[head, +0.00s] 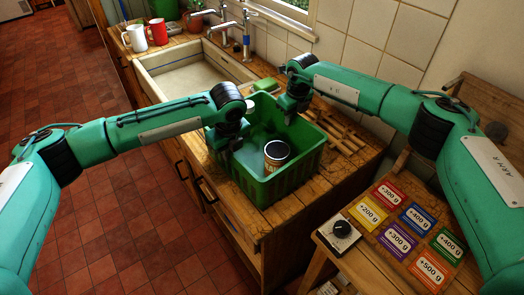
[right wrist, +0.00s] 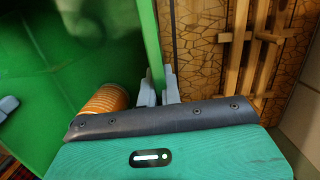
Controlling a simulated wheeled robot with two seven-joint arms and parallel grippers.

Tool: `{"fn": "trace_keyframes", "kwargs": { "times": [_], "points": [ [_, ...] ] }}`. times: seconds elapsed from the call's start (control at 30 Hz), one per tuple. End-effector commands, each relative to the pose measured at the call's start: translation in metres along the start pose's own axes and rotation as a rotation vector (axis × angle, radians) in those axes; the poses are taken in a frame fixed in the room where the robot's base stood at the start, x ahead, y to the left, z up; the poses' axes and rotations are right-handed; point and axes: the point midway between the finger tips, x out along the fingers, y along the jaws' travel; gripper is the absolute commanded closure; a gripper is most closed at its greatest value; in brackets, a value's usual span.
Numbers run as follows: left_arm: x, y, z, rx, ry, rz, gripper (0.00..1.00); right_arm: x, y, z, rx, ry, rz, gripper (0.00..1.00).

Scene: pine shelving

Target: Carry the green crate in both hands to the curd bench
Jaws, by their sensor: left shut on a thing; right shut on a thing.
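The green crate (head: 290,180) stands on the wooden counter beside the sink; I cannot tell if it is slightly raised. A small jar with a dark lid (head: 277,150) is inside it, and its orange ribbed side shows in the right wrist view (right wrist: 104,100). My left gripper (head: 234,143) is shut on the crate's left wall. My right gripper (head: 288,114) is shut on the opposite wall; in the right wrist view its fingers (right wrist: 158,90) straddle the green rim. I cannot tell which surface is the curd bench.
A wooden slatted rack (head: 340,130) lies behind the crate, near the tiled wall. The sink (head: 190,75) is at back left, with red (head: 157,32) and white (head: 134,38) mugs beyond.

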Motion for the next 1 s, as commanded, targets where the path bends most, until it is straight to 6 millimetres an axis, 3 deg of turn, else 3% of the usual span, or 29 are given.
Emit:
{"fn": "trace_keyframes", "kwargs": {
  "times": [0.47,1.0],
  "points": [
    [-0.009,0.000,0.002,0.000,-0.001,-0.001,1.00,-0.009,-0.002,0.002,0.002,-0.002,-0.003,1.00],
    [-0.047,0.000,0.007,0.000,-0.001,-0.001,1.00,-0.047,-0.002,0.007,0.002,-0.002,-0.003,1.00]
  ]
}}
